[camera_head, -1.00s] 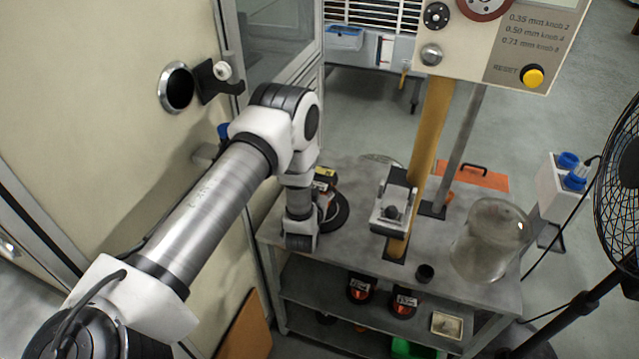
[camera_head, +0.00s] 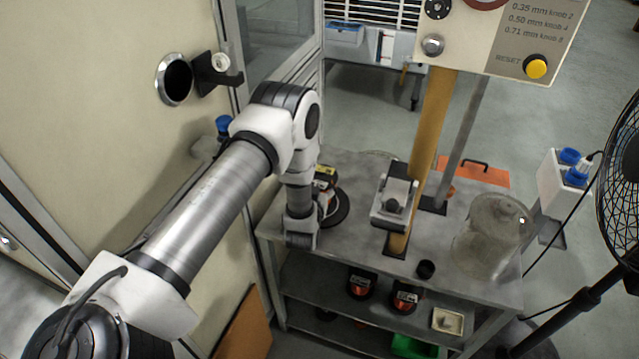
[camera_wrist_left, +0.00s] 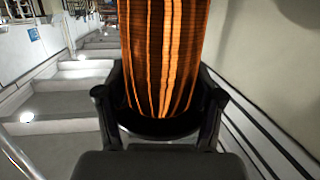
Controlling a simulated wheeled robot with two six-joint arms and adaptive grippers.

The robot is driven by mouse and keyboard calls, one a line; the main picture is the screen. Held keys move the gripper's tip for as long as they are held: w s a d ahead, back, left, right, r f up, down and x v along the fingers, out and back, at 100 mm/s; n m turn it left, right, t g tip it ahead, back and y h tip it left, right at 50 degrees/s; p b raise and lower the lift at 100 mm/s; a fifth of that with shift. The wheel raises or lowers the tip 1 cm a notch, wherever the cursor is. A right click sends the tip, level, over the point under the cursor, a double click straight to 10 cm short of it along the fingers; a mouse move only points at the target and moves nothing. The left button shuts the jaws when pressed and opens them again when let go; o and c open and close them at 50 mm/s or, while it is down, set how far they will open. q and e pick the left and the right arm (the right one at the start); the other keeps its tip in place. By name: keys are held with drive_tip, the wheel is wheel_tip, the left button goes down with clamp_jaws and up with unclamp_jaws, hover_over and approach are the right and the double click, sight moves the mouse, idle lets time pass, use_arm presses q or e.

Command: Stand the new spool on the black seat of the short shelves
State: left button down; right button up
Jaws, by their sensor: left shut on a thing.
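The new spool (camera_wrist_left: 165,60), wound with copper-orange wire, fills the middle of the left wrist view between the black fingers of my left gripper (camera_wrist_left: 160,110). The gripper is shut on it. In the head view the spool (camera_head: 325,178) shows a dark body with a yellow and orange label, partly hidden behind my left wrist. A black round base (camera_head: 340,210) shows beside the wrist at the left end of the short shelves' top (camera_head: 360,258). I cannot tell whether the spool touches it. My right gripper is not in view.
Two dark spools with red labels, one of them here (camera_head: 360,284), sit on a lower shelf. A fan (camera_head: 618,190) stands right.

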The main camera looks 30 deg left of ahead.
use_arm(q)
drive_tip(key=shift+c, duration=0.4)
unclamp_jaws()
drive_tip(key=shift+r, duration=0.1)
